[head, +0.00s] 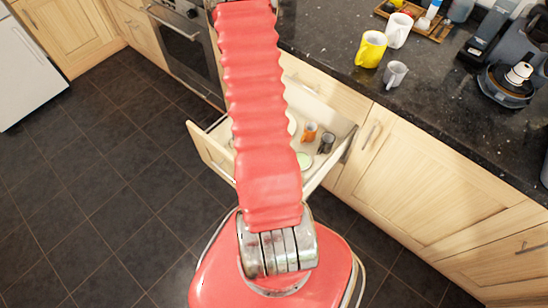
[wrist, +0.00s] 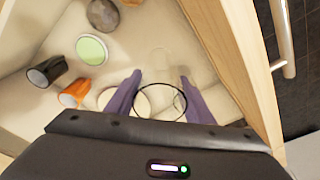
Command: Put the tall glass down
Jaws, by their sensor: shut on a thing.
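The tall glass (wrist: 160,101) is clear, with a thin dark rim that faces the wrist camera. In the wrist view my gripper (wrist: 159,92) is shut on it, a purple finger on each side. The glass is over the inside of the open drawer (head: 208,158), near its wooden wall. Its foot is faint, so I cannot tell whether it touches the drawer floor. In the head view my red arm hides the gripper and the glass.
The drawer holds an orange mug (wrist: 73,93), a dark mug (wrist: 46,70), a pale green dish (wrist: 92,49) and a dark bowl (wrist: 103,14). On the black counter (head: 430,115) stand a yellow mug (head: 371,49), a grey mug (head: 395,74) and a white mug (head: 398,30).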

